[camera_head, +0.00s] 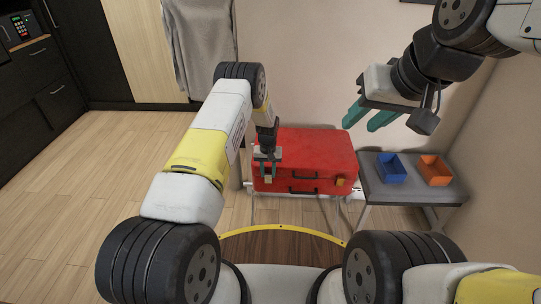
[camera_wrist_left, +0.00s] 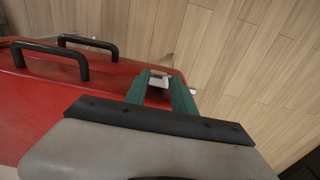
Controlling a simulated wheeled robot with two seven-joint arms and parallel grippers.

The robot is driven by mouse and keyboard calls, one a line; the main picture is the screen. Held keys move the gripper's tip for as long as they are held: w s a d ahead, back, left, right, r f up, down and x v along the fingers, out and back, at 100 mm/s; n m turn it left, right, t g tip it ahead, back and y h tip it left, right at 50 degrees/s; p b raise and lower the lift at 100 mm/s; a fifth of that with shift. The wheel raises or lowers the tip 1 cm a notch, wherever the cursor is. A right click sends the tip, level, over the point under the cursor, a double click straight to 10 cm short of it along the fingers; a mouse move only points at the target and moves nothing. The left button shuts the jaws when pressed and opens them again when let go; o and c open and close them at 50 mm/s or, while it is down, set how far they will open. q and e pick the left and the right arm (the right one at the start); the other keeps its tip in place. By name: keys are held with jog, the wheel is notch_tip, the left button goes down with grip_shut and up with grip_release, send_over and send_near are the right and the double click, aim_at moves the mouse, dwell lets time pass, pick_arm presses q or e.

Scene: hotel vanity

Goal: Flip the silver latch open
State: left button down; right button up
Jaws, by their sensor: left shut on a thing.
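A closed red suitcase (camera_head: 305,150) lies on a rack, its handle side facing me. My left gripper (camera_head: 267,168) is at the left end of that side. In the left wrist view, its green fingers (camera_wrist_left: 160,88) are closed around a small silver latch (camera_wrist_left: 158,82) at the suitcase's edge. The fingers partly hide the latch, and its exact angle is hard to tell. A gold latch (camera_head: 340,182) shows at the right end of the same side. My right gripper (camera_head: 369,117) is raised above and right of the suitcase, open and empty.
Black handles (camera_head: 304,175) are on the suitcase front; they also show in the left wrist view (camera_wrist_left: 75,55). A grey bench (camera_head: 410,187) to the right holds a blue tray (camera_head: 391,175) and an orange tray (camera_head: 435,178). Wooden floor (camera_head: 110,170) is clear on the left.

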pick_arm(q)
jog(key=s+t, duration=0.2)
jog(key=t, duration=0.1)
jog(key=shift+s+f, duration=0.25)
jog(key=shift+f, duration=0.05)
jog(key=s+f+t, duration=0.4)
jog(key=f+t, duration=0.2)
jog(key=t, duration=0.4)
jog(key=shift+s+t, duration=0.25)
jog(key=shift+t, duration=0.05)
jog(key=c, duration=1)
grip_release()
jog(key=shift+f, duration=0.1)
jog(key=shift+c, duration=0.2)
